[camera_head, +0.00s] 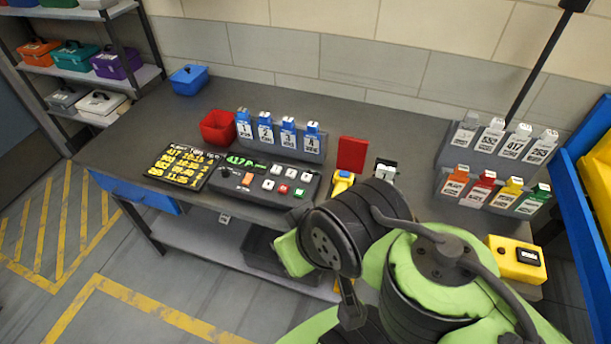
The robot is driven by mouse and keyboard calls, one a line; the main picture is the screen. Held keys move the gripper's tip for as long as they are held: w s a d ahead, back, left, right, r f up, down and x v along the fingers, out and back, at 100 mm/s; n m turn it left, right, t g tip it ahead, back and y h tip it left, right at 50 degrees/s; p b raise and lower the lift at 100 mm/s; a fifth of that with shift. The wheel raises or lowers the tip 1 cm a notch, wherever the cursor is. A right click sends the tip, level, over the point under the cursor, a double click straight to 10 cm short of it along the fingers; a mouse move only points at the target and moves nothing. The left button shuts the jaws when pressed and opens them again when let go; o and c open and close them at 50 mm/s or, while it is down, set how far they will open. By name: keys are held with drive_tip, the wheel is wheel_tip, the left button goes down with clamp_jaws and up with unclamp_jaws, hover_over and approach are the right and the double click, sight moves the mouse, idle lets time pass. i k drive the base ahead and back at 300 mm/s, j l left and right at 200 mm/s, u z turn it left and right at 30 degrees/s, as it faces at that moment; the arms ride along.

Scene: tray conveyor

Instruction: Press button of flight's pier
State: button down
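A dark button panel (262,187) lies on the table left of centre. It carries an orange button (248,178), several white buttons (268,184), a red button (283,189) and a green button (299,192); their labels are too small to read. Green characters on a dark display (243,161) show at its back. A black flight board (182,166) with rows of yellow text lies to its left; one row seems to start with 417, and the rest is hard to read. My green and dark arm fills the lower right, right of the panel. My gripper cannot be made out.
Behind the panel stand a rack (297,148) of blue numbered tags and a red bin (217,127). A red block (352,154) and a yellow device (343,182) are to the right. Tag racks (500,142) and a yellow box (515,259) lie farther right.

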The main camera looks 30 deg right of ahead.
sight(269, 185)
drive_tip(key=i+j+z, duration=0.3)
drive_tip(key=i+j, duration=0.2)
drive_tip(key=i+j+z, duration=0.3)
drive_tip(key=i+j, duration=0.15)
drive_tip(key=j, duration=0.15)
